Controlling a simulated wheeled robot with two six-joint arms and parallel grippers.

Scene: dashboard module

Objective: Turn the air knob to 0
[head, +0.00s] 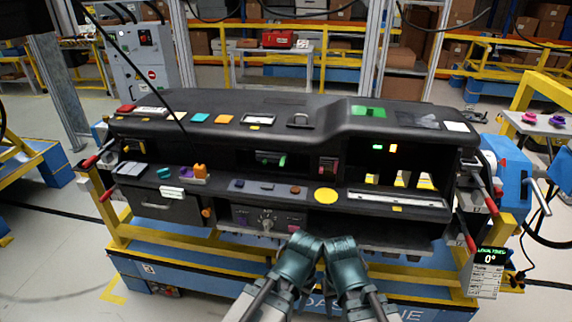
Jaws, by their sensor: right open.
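The likely air knob (266,224) is a small grey dial with marks around it. It sits on the dark control panel (292,220) low in the middle of the black dashboard module (240,118). Its pointer setting is too small to read. My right gripper (340,241) is at the bottom centre, below and right of the knob, and looks apart from it. It is open and holds nothing that I can see. My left gripper (304,241) is close beside it, nearer the knob; its jaws cannot be made out.
A yellow disc (326,196) lies on the ledge above the panel. An orange knob-like part (200,171) stands further left. A small display (490,257) at right reads 0°. The module rests on a blue and yellow stand (200,262). Red-handled clamps (470,232) stick out at the side.

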